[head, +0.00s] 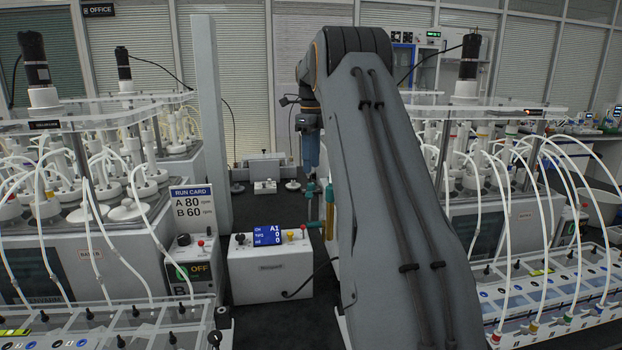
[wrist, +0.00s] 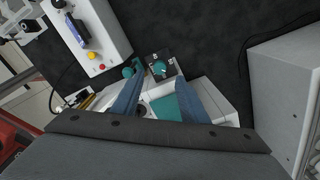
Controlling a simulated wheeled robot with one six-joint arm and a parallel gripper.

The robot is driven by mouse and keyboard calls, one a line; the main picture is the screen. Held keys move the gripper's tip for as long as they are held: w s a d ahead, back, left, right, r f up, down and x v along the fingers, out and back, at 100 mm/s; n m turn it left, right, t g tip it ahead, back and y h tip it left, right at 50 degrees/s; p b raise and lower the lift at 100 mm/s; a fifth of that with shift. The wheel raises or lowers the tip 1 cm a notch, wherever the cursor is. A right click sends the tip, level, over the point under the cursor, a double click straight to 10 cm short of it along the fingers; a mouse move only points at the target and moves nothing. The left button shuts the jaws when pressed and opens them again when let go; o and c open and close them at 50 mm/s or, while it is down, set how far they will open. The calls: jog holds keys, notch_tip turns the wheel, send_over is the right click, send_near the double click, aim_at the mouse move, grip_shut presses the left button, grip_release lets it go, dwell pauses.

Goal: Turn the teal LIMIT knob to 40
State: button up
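A teal knob (wrist: 159,68) sits on a small black plate with white dial marks in the wrist view. The marks are too small to read, and I cannot tell its setting. My gripper (wrist: 158,78) is open, its two blue fingers spread apart, with the tips at the near side of the black plate. Nothing is visibly held between them. In the head view my gripper (head: 311,150) points down behind my arm, above teal parts (head: 310,188). The knob's dial cannot be made out there.
A white control box (head: 270,272) with a blue display, a yellow and a red button stands left of my arm. It also shows in the wrist view (wrist: 88,30). A teal pad (wrist: 168,106) lies between my fingers. A grey box (wrist: 285,95) stands right.

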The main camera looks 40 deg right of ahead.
aim_at(311, 184)
jog(key=shift+f+p, duration=0.9)
jog(key=shift+f, duration=2.15)
grip_shut()
